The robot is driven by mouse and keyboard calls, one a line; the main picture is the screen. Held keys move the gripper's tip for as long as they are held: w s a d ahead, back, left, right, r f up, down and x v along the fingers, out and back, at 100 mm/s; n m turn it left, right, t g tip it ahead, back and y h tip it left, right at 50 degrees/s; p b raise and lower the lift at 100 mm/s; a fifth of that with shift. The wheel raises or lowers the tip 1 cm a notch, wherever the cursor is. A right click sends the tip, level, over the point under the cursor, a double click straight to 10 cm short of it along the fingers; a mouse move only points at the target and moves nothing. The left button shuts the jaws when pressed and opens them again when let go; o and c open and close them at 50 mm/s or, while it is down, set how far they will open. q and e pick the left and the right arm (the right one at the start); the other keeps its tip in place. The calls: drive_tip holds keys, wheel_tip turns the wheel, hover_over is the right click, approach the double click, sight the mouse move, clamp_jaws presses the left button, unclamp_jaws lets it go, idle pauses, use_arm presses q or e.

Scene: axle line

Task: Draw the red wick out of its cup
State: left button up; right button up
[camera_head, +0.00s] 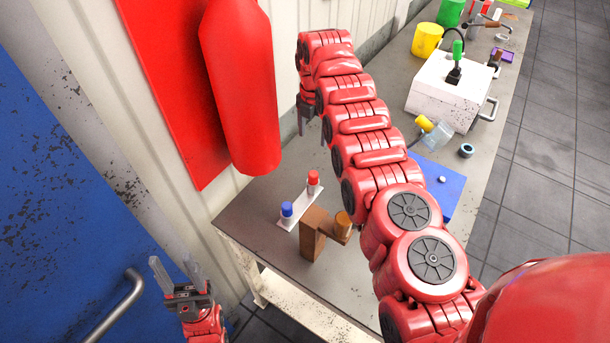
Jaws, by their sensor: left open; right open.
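A small red-topped piece (313,180), which looks like the red wick, stands upright on a white strip (301,207) on the table. Its lower part looks pale; I cannot make out a separate cup. A similar blue-topped piece (287,211) stands on the same strip, nearer me. My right gripper (311,136) is open and empty, fingers down, beyond the red piece and apart from it. My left gripper (171,259) is open and empty at the lower left, off the table's end and well away from the strip.
A brown wooden block (313,236) with an orange-brown round piece (343,222) stands near the strip. A red cylinder (240,90) hangs on the wall. A blue mat (437,180), a white box (450,84) and a yellow mug (426,40) lie farther along the table (265,190).

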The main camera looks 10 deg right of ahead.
drive_tip(key=b, duration=1.2)
approach(313, 174)
drive_tip(key=f, duration=0.5)
drive_tip(key=shift+w+f, duration=0.2)
drive_tip(key=shift+w, duration=0.2)
drive_tip(key=shift+d+f, duration=0.15)
drive_tip(key=shift+f, duration=0.25)
drive_tip(key=shift+s+f, duration=0.15)
drive_tip(key=shift+f, duration=0.2)
drive_tip(key=shift+s+f+p, duration=0.15)
drive_tip(key=shift+f+p, duration=0.4)
drive_tip(key=shift+p, duration=0.65)
drive_tip(key=shift+f+b, duration=0.35)
drive_tip(key=shift+f, duration=0.95)
clamp_jaws()
